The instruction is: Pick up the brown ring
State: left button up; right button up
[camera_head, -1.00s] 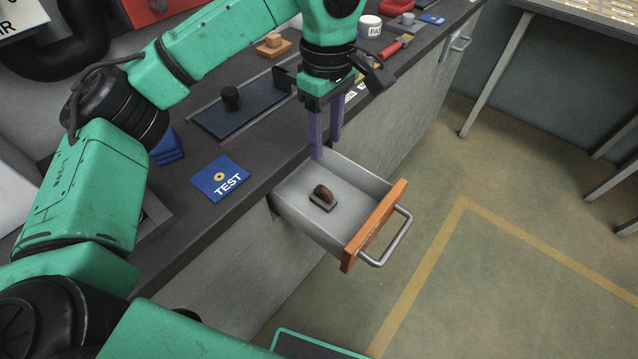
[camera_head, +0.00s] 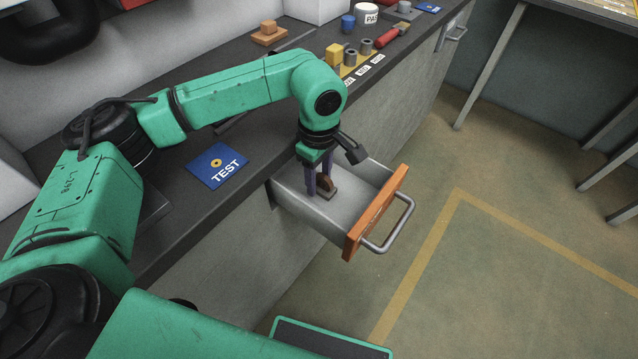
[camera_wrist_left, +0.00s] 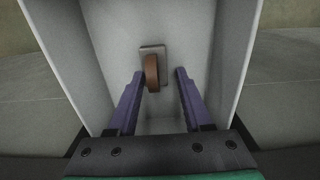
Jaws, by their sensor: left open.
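The brown ring (camera_head: 324,184) stands on edge on a small grey base (camera_head: 331,193) inside the open drawer (camera_head: 355,203). In the left wrist view the brown ring (camera_wrist_left: 152,73) shows edge-on in front of its grey base (camera_wrist_left: 153,50). My left gripper (camera_head: 318,192) is open and reaches down into the drawer at the ring. In the left wrist view its purple fingers (camera_wrist_left: 160,73) are apart, with the ring between their lines and nearer the left finger. I cannot tell whether that finger touches it. My right gripper is not in view.
The drawer has an orange front (camera_head: 377,212) with a metal handle (camera_head: 392,228), and its walls stand close around my gripper. A blue TEST card (camera_head: 217,166) lies on the dark counter. A yellow block (camera_head: 333,56) and grey cylinders stand farther back. Open floor lies to the right.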

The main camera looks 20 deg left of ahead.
pick_arm(q)
jog(key=shift+f, duration=0.3)
grip_shut()
jog(key=shift+r, duration=0.15)
